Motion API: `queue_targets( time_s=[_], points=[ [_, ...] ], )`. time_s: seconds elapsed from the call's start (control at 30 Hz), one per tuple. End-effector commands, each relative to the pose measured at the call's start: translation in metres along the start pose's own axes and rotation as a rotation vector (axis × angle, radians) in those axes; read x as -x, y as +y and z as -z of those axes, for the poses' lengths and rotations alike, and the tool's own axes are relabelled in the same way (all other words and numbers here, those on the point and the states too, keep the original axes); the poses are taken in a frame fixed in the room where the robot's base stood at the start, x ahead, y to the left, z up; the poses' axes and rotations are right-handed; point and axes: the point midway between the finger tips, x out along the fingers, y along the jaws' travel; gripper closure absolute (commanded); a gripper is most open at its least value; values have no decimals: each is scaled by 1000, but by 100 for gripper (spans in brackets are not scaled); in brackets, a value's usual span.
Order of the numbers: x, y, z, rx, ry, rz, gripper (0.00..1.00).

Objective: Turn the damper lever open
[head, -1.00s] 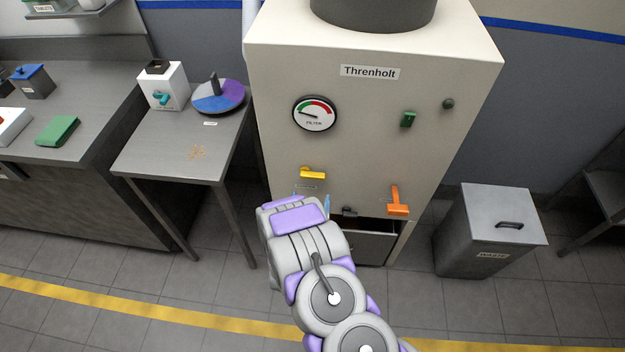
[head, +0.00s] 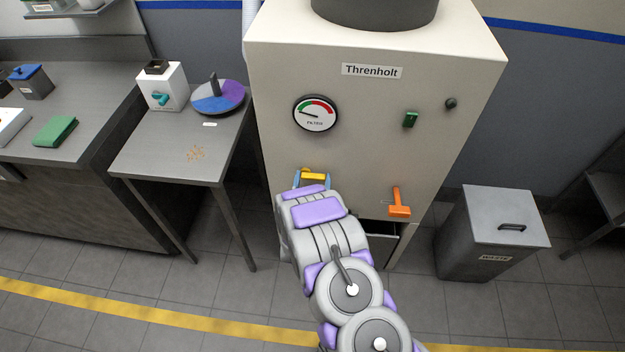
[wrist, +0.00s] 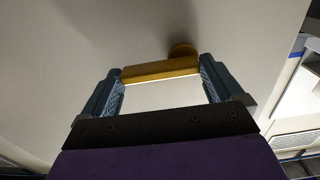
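A yellow lever (head: 313,176) sits low on the front of the cream Threnholt cabinet, lying roughly level. In the wrist view the yellow lever (wrist: 158,70) shows as a bar, with its round pivot behind it to the right. My gripper (head: 312,181) is at the lever, with one blue finger near each end of it. In the wrist view my gripper (wrist: 160,84) is open wide, and the bar spans most of the gap. I cannot tell whether either finger touches it. The label under the lever is hidden in the head view now.
An orange lever (head: 398,203) is to the right on the cabinet (head: 370,130), above a dark opening. A round gauge (head: 315,113) and a green switch (head: 410,119) are higher up. A grey waste bin (head: 490,235) stands at right, a small table (head: 165,158) at left.

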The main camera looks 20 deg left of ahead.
Motion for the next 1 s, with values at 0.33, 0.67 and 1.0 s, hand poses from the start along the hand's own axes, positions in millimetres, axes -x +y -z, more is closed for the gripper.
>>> queue_targets(
  time_s=[0.33,0.67,1.0],
  points=[
    [0,0,0,-1,1,1,40],
    [0,-1,1,-1,2,3,66],
    [0,-2,5,84,2,3,66]
  ],
)
